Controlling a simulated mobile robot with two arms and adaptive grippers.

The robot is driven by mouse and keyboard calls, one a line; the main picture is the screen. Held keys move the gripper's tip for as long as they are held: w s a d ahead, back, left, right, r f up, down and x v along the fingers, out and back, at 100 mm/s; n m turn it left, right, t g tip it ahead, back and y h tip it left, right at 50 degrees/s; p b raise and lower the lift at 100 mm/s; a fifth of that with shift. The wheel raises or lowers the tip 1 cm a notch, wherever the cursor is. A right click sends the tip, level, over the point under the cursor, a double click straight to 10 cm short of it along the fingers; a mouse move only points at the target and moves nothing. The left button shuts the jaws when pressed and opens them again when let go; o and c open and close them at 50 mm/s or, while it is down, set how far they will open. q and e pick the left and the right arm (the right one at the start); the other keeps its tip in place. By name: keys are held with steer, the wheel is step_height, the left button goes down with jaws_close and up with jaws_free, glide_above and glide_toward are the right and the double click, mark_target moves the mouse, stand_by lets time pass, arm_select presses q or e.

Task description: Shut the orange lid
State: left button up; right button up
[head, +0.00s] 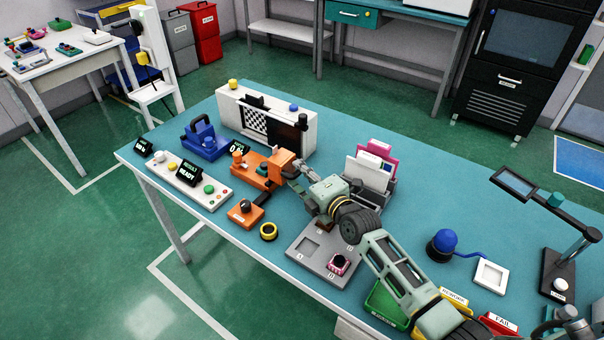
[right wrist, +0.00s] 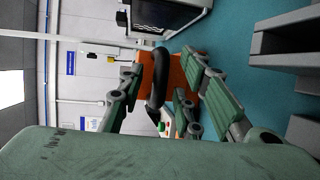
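The orange lid (head: 283,156) belongs to an orange box (head: 250,166) near the back of the teal table and appears raised, tilted up at the box's right side. My right gripper (head: 293,168) is at the lid and partly hides it. In the right wrist view, the orange lid (right wrist: 180,72) lies beyond the fingers, and a black curved handle (right wrist: 157,82) shows between them. My right gripper (right wrist: 165,90) has its fingers apart, one on each side of the handle; contact is not clear. My left gripper is not in view.
A blue box with a handle (head: 204,141) stands left of the orange one. A white checkerboard unit (head: 231,104) stands behind. A grey file holder (head: 376,186) stands right.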

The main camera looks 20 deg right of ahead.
steer(key=shift+w, duration=0.15)
steer(key=shift+c, duration=1.4)
steer(key=c, duration=0.4)
jaws_close()
